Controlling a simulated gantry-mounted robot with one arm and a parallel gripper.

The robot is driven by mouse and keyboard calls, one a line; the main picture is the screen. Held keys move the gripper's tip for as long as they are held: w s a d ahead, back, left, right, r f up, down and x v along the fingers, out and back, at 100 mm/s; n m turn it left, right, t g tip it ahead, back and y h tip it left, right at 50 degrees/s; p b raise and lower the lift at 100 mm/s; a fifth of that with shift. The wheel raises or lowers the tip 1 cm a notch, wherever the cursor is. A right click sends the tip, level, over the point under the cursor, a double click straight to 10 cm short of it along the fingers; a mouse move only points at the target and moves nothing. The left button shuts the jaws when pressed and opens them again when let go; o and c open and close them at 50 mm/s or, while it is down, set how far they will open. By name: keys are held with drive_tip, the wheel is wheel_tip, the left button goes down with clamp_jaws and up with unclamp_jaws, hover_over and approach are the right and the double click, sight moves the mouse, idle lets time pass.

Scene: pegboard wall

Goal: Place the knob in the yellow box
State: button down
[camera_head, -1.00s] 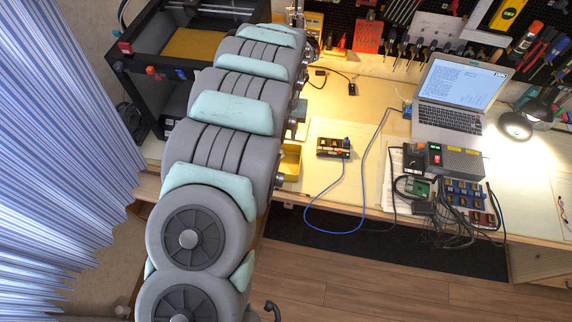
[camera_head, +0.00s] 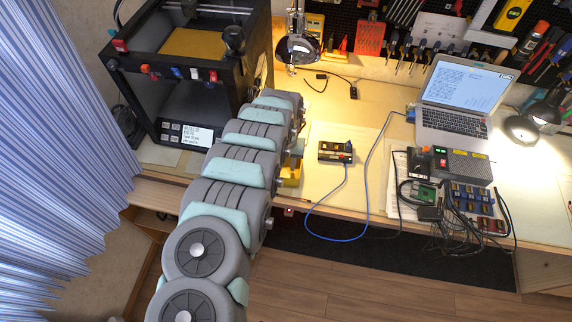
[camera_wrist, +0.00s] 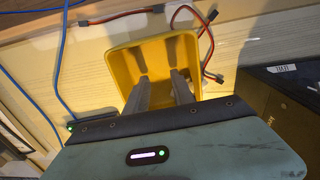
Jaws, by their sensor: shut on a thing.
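The yellow box (camera_wrist: 152,58) is open-topped and fills the upper middle of the wrist view. In the head view, the yellow box (camera_head: 291,174) shows partly beside my arm, near the table's front edge. My gripper (camera_wrist: 158,80) points into or over the box opening, its two dark fingers a small distance apart. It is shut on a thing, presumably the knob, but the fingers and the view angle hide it. I cannot tell how deep the fingertips are. In the head view my gripper is hidden by my arm.
A black 3D printer (camera_head: 190,80) stands left of my arm. A desk lamp (camera_head: 298,48) is behind it. A small device with a blue cable (camera_head: 336,152) lies right of the box. A laptop (camera_head: 458,95) and electronics stand further right.

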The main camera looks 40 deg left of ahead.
drive_tip(key=shift+f, duration=0.35)
drive_tip(key=shift+f, duration=0.15)
drive_tip(key=c, duration=1.1)
unclamp_jaws()
